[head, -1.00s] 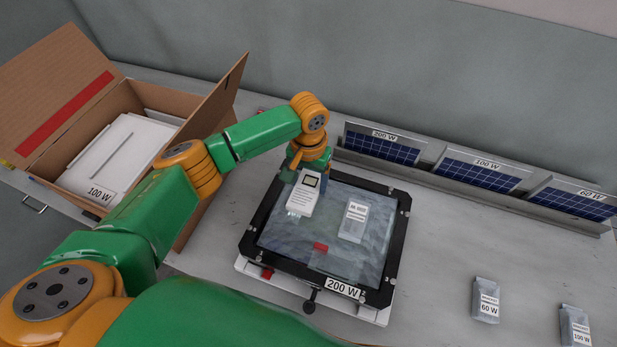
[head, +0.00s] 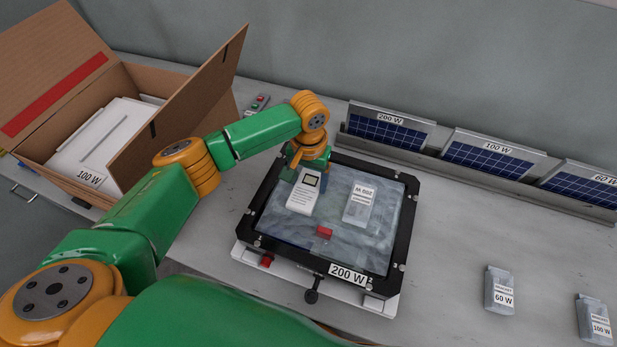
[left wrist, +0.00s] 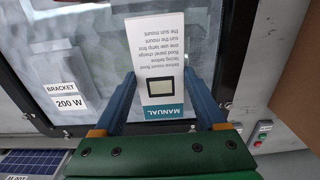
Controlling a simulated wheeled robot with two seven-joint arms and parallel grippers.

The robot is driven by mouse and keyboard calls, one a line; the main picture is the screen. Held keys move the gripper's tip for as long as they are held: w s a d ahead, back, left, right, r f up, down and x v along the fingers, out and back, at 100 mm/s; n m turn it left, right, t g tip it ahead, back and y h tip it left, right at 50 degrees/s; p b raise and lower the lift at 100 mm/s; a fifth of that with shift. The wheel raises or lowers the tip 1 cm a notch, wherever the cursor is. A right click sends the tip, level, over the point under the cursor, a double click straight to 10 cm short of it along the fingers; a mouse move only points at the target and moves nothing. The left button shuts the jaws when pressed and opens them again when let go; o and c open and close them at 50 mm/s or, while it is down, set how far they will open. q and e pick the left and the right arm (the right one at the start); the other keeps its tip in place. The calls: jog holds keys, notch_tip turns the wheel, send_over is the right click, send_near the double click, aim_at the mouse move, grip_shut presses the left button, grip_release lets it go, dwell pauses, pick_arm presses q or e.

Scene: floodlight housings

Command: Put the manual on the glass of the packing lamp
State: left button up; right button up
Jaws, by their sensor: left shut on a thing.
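The packing lamp (head: 276,243) has a black frame around a glass face (head: 280,228) and a 200 W label, and lies face up on the bench. A white manual (head: 301,196) with a dark square picture is over the upper left part of the glass; whether it touches is unclear. My left gripper (head: 310,172) is shut on its far end. In the left wrist view, the manual (left wrist: 156,50) with its teal MANUAL band sits between the two blue fingers of the gripper (left wrist: 160,84). My right gripper is not in view.
A bagged 200 W bracket (head: 360,204) and a small red piece (head: 324,232) are on the glass. An open carton (head: 75,190) stands left. Solar panels (head: 388,134) line the back. Bagged brackets marked 60 W (head: 500,289) and 100 W (head: 594,318) lie right. Bench between is clear.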

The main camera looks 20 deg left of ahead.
pick_arm(q)
jog(key=o, duration=1.3)
jog(key=shift+w, duration=0.1)
jog(key=shift+r+b, duration=0.45)
jog(key=shift+r, duration=3.1)
